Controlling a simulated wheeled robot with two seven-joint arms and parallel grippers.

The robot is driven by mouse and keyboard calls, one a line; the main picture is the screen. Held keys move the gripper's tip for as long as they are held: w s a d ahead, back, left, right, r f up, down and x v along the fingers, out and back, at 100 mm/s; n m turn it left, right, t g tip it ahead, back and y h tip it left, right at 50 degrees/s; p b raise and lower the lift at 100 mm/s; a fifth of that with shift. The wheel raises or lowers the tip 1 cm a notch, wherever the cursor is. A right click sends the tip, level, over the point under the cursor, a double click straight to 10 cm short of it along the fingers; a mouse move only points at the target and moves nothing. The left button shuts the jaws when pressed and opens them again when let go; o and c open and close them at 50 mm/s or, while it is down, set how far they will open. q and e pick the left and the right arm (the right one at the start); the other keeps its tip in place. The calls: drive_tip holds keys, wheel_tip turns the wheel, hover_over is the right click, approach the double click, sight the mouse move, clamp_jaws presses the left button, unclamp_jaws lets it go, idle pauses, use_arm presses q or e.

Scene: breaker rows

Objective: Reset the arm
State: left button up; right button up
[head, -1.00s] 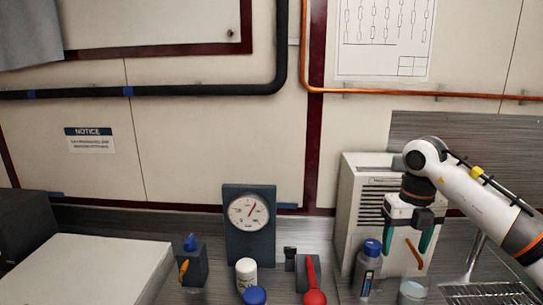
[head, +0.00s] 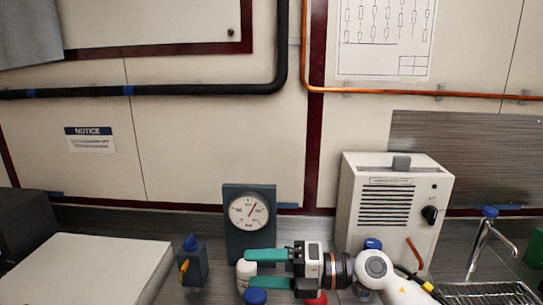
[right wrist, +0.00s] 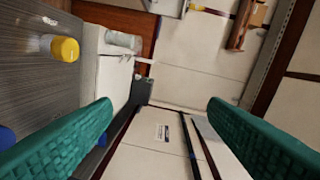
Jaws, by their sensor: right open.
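My right gripper (head: 248,269) is low in the middle of the head view, pointing left, with its teal fingers apart and nothing between them. Its arm comes in from the bottom right. The gripper is in front of the counter, below the dark gauge box (head: 250,246). It partly covers a white bottle (head: 241,270) and a red knob or handle (head: 316,299). In the right wrist view both fingers (right wrist: 160,103) are spread, with wall panels between them. My left gripper is not in view.
A blue-topped valve block (head: 193,266) and a large pale box (head: 90,265) are left. A blue cap (head: 255,296) is just below the fingers.

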drive_tip(key=w+d+r+m+t+h, duration=0.1)
drive_tip(key=d+m+t, duration=0.2)
drive_tip(key=m+t, duration=0.55)
drive_tip(key=w+d+r+m+t+h, duration=0.1)
drive_tip(key=d+m+t, duration=0.3)
drive_tip(key=m+t, duration=0.45)
drive_tip(key=s+d+f+m+g+h, duration=0.35)
drive_tip(key=d+f+m+h, duration=0.75)
drive_tip(key=f+m+h, duration=0.4)
drive_tip(key=s+d+f+m+g, duration=0.2)
drive_tip(key=s+f+g, duration=0.45)
drive_tip(key=s, duration=0.55)
drive_tip(key=s+d+f+m+g, duration=0.1)
drive_tip(key=s+d+f+g, duration=0.1)
drive_tip(key=s+f+g, duration=0.55)
drive_tip(key=s+f+t, duration=0.1)
drive_tip(key=s+f, duration=0.2)
drive_tip(key=f, duration=1)
drive_tip(key=s+f, duration=0.3)
drive_tip(key=f, duration=1.1)
drive_tip(key=s+d+f+g, duration=0.1)
drive_tip(key=s+d+f, duration=0.2)
drive_tip(key=s+f, duration=1.3)
drive_tip(key=shift+f, duration=0.15)
drive_tip(key=shift+s, duration=0.1)
drive_tip(key=shift+c, duration=0.3)
